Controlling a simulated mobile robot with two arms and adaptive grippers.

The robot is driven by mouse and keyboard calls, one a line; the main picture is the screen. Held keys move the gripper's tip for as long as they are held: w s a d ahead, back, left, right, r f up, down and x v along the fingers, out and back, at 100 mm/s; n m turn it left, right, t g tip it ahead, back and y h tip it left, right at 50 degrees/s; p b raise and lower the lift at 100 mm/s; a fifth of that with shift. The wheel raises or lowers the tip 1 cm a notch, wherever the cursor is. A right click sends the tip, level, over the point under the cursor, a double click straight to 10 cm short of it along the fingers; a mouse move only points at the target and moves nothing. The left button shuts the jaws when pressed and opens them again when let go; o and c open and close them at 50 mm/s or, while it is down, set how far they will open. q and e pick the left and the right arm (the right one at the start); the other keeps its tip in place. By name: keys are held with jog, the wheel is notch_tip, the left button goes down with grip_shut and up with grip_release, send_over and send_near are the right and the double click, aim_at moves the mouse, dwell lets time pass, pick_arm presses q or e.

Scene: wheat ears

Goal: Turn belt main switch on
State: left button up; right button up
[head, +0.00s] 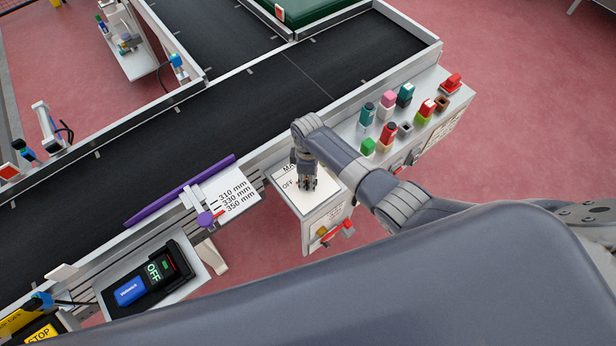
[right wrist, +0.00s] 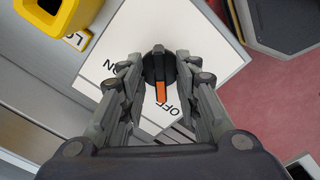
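The belt main switch is a black round knob (right wrist: 159,70) with an orange pointer bar, on a white label plate (right wrist: 205,30). The pointer is toward the OFF mark at the plate's lower part, and the ON mark is at the left in the right wrist view. My right gripper (right wrist: 159,62) is over the plate with one finger on each side of the knob. The fingers are apart; whether they touch the knob is unclear. In the head view my right gripper (head: 307,183) hides the knob, and OFF shows beside it. My left gripper is not in view.
A panel with coloured buttons (head: 395,115) lies right of the switch box. A red lever (head: 338,231) is on the box front. Left are a ruler plate (head: 230,195) and a blue-black display reading OFF (head: 150,280). The black belt (head: 240,105) runs behind. A yellow part (right wrist: 60,18) is near my right gripper.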

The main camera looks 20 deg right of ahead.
grip_shut()
jog(key=shift+m, duration=0.3)
jog(key=m+p, duration=0.1)
jog(key=m, duration=0.1)
jog(key=shift+r+m+p, duration=0.1)
jog(key=shift+m+p, duration=0.25)
jog(key=shift+m, duration=0.05)
jog(key=m+p, duration=0.1)
jog(key=m, duration=0.2)
jog(key=shift+m, duration=0.4)
jog(key=m+p, duration=0.1)
jog(key=m, duration=0.4)
jog(key=m+p, duration=0.1)
jog(key=m, duration=0.4)
jog(key=shift+m, duration=0.4)
